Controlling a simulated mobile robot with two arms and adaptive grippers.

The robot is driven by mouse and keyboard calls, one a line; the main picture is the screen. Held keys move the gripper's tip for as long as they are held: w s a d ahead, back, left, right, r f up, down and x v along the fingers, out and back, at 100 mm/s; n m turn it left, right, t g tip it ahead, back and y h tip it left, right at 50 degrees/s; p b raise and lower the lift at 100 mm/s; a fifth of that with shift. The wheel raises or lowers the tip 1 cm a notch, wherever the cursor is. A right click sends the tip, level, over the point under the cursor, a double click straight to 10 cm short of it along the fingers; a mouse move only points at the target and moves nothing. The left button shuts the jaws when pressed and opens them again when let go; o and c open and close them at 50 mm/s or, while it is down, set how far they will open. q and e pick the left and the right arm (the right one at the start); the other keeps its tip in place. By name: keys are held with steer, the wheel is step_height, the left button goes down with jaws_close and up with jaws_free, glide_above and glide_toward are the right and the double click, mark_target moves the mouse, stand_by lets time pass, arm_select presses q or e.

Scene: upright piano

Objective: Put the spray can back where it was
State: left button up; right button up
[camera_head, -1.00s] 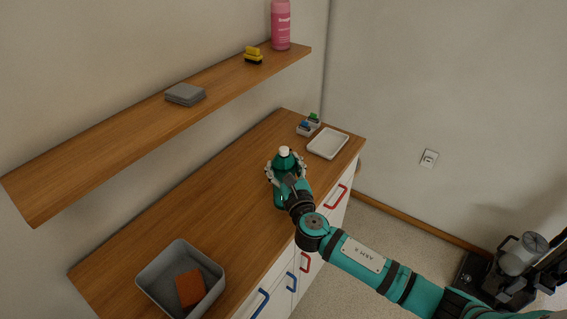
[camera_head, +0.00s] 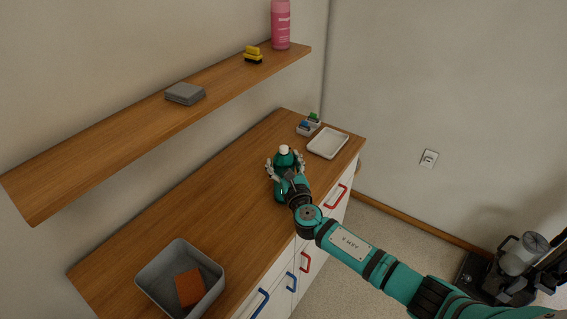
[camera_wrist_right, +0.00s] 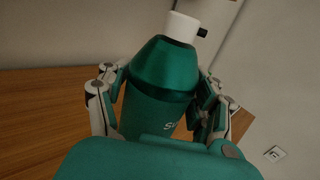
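The spray can (camera_head: 284,160) is green with a white cap, upright above the right part of the wooden cabinet top (camera_head: 205,195). My right gripper (camera_head: 285,168) reaches it from the front, with one finger on each side of its body. In the right wrist view the can (camera_wrist_right: 160,85) fills the space between the fingers of the gripper (camera_wrist_right: 160,100), and the pads look to be against it. Its lower part is hidden by the gripper, so I cannot tell whether its base touches the top. My left gripper is not in view.
A wall shelf (camera_head: 120,128) holds a pink bottle (camera_head: 281,25), a yellow and black item (camera_head: 253,55) and grey squares (camera_head: 185,93). A white tray (camera_head: 328,143), a small holder (camera_head: 307,127) and a grey bin (camera_head: 165,262) with an orange block (camera_head: 190,288) are on the cabinet.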

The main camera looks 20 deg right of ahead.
steer(key=shift+o, duration=1.4)
steer(key=shift+s, duration=0.1)
steer(key=shift+s, duration=0.3)
steer(key=s, duration=1.1)
steer(key=shift+s+a+b, duration=0.15)
steer(key=shift+b, duration=0.25)
